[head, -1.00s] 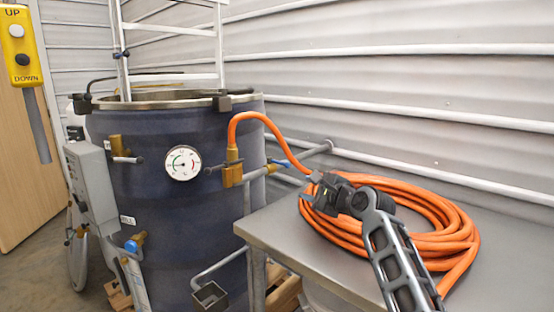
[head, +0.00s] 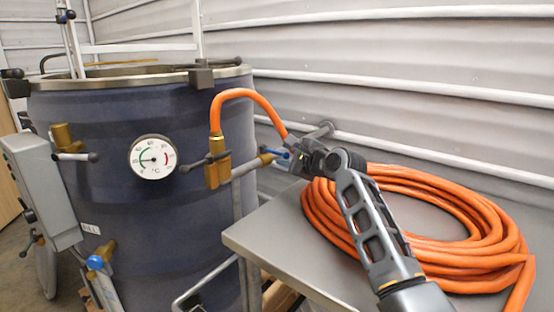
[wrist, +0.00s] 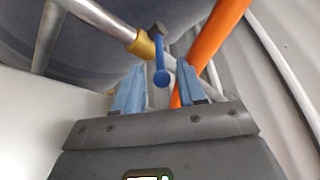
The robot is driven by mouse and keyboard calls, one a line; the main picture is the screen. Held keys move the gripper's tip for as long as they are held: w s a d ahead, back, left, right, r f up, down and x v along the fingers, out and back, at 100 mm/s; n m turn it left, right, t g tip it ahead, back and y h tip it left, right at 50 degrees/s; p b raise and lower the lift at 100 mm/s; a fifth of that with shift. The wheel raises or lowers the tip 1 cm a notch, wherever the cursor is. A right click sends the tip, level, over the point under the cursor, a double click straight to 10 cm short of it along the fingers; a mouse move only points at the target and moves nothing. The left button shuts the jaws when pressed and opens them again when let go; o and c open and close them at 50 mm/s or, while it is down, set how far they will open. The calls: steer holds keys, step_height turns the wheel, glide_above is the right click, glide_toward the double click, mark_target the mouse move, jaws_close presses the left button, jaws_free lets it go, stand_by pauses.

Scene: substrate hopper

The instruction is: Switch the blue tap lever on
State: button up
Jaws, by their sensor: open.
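The blue tap lever (wrist: 161,62) shows in the wrist view as a short blue bar with a round end, on a brass fitting (wrist: 142,43) at the end of a grey pipe. In the head view, the lever (head: 276,152) is a small blue piece just left of my gripper (head: 292,155), partly hidden. My gripper (wrist: 161,68) is open. In the wrist view its two blue fingers stand either side of the lever, with gaps; I cannot tell how deep the lever sits between them.
An orange hose (head: 240,94) runs from a brass valve (head: 217,168) on the dark hopper (head: 110,125) behind my gripper. More hose (head: 440,215) lies coiled on the grey table (head: 275,235). Another blue knob (head: 95,262) sits low on the hopper. The corrugated wall (head: 400,60) is close behind.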

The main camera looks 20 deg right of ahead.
mark_target(282, 154)
steer(key=b+x, duration=0.4)
steer(key=shift+w+a+f, duration=0.1)
steer(key=shift+f, duration=0.15)
steer(key=shift+w+a+r+b, duration=0.1)
steer(key=shift+w+b, duration=0.35)
steer(key=shift+b, duration=0.05)
steer(key=shift+c, duration=0.5)
jaws_close()
